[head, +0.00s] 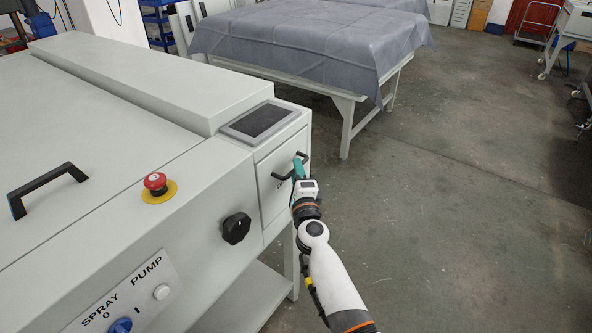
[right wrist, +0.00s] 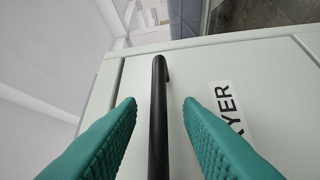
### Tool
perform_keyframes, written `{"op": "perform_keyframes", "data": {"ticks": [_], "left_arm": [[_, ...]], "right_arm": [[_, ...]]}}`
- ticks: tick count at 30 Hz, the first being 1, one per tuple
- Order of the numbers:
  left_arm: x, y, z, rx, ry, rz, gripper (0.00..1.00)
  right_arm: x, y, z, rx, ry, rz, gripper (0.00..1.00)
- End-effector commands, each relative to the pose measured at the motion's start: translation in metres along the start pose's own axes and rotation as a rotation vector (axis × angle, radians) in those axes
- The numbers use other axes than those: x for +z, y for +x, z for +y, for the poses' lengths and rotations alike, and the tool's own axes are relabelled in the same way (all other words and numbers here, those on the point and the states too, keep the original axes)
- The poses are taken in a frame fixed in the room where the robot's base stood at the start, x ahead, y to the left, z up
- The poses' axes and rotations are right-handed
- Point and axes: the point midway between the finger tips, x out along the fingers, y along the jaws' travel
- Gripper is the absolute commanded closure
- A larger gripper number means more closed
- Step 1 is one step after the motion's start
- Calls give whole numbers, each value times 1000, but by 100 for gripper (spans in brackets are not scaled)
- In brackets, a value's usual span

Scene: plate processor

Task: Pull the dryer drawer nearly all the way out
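The dryer drawer (head: 271,189) is a light grey front panel on the right end of the machine, and it looks closed, flush with the housing. Its black bar handle (right wrist: 157,115) runs between the two teal fingers of my right gripper (right wrist: 160,110) in the right wrist view. The fingers are apart with a gap on each side of the bar, and none is seen touching it. In the head view the right gripper (head: 298,168) is at the handle (head: 301,155) and partly covers it. Part of the label "DRYER" (right wrist: 232,108) shows beside a finger. My left gripper is not seen.
A black knob (head: 236,228), a red emergency button (head: 155,182) and a dark screen (head: 261,120) are on the machine near the drawer. Open concrete floor (head: 450,200) lies to the right. A table under a grey cloth (head: 310,40) stands behind.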

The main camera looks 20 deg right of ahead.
Motion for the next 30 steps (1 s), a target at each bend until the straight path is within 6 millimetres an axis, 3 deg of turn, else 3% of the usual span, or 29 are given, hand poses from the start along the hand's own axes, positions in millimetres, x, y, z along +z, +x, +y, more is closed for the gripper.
{"op": "perform_keyframes", "data": {"ticks": [4,14,20,30], "left_arm": [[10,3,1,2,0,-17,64],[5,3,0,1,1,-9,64],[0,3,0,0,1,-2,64],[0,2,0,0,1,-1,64]], "right_arm": [[0,12,0,0,-1,-1,67],[0,15,0,-1,-1,-1,67],[0,15,0,-1,-1,0,100],[1,13,0,-1,-1,0,100]]}}
